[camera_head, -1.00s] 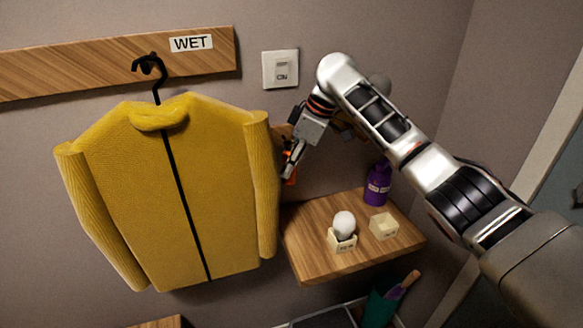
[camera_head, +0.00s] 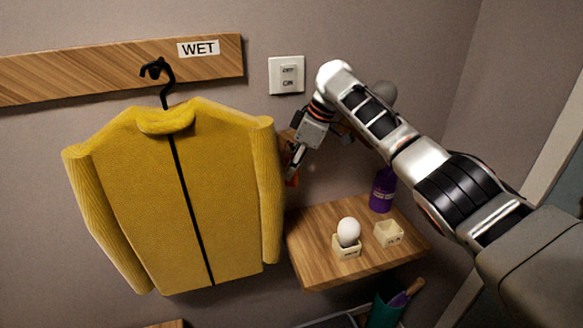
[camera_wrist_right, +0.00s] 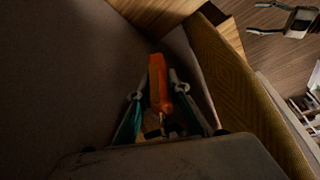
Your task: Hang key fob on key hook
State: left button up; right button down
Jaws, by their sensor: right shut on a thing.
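The orange key fob (camera_wrist_right: 158,80) is between the two fingers of my right gripper (camera_wrist_right: 160,108) in the right wrist view. In the head view my right gripper (camera_head: 293,168) points down beside the right sleeve of the yellow jacket, above the wooden shelf. Only a little of the orange fob (camera_head: 291,180) shows there. A small piece of brown wood (camera_head: 286,137) shows behind the gripper, partly hidden by it and the sleeve. I cannot make out the key hook.
The yellow jacket (camera_head: 225,190) hangs close to the gripper. The wooden shelf (camera_head: 310,225) holds a white egg-shaped object (camera_head: 348,231) in a small holder, another small box (camera_head: 389,233) and a purple bottle (camera_head: 383,190). A switch plate (camera_head: 287,75) is on the wall above.

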jog(key=shift+f, duration=0.15)
jog(key=c, duration=1.8)
grip_release()
pick_arm(q)
jog(key=shift+d, duration=0.25)
pick_arm(e)
jog(key=shift+r, duration=0.2)
